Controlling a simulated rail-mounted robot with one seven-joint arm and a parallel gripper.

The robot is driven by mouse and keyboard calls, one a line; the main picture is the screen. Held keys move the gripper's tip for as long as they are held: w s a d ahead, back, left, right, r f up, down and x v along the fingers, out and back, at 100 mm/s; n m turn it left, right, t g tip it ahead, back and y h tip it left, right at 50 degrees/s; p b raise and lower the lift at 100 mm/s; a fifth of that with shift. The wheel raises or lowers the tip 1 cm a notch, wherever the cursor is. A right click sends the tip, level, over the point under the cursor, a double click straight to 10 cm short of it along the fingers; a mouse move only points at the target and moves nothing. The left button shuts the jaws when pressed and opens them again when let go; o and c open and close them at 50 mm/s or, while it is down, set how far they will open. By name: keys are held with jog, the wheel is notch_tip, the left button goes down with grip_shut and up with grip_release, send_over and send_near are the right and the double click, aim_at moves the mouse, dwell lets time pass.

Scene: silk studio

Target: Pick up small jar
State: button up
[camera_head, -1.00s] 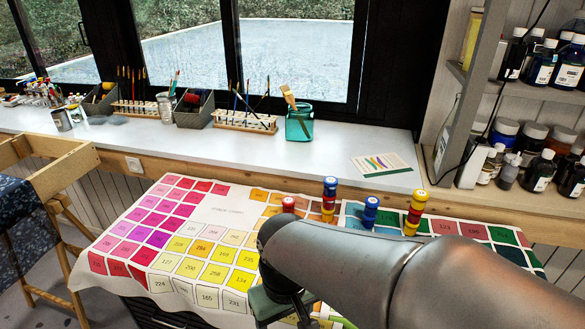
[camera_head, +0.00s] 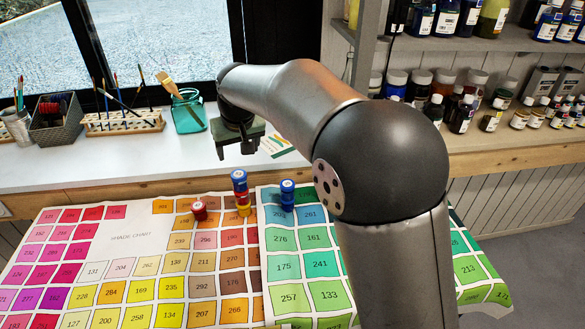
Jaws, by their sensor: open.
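Small jars stand on the shade chart cloth (camera_head: 126,236). A single red jar (camera_head: 199,211) with a pale lid label is at the left. Beside it is a stack with a blue jar (camera_head: 239,177) on top of red and yellow ones. To the right is a stack of blue jars (camera_head: 287,194). My gripper (camera_head: 236,150) is open, empty and pointing down. It appears in the picture just above the stack topped with blue, apart from it. My arm covers the right part of the cloth. The stack seen there earlier is hidden.
A white counter (camera_head: 60,170) runs behind the cloth. It holds a teal brush jar (camera_head: 188,112), a wooden brush rack (camera_head: 122,123) and a grey basket (camera_head: 56,122). Shelves of bottles (camera_head: 480,47) stand at the right. The front left of the cloth is clear.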

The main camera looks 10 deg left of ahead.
aim_at(240, 176)
jog(key=p+x, duration=0.1)
jog(key=x, duration=1)
jog(key=shift+w+a+f+p, duration=0.2)
jog(key=shift+p, duration=0.2)
jog(key=shift+d+p+x, duration=0.15)
jog(key=shift+p+x, duration=0.3)
jog(key=shift+x, duration=1)
jog(key=shift+d+p+x, duration=0.15)
jog(key=shift+p+x, duration=0.25)
jog(key=shift+x, duration=1.1)
jog(key=c, duration=1.1)
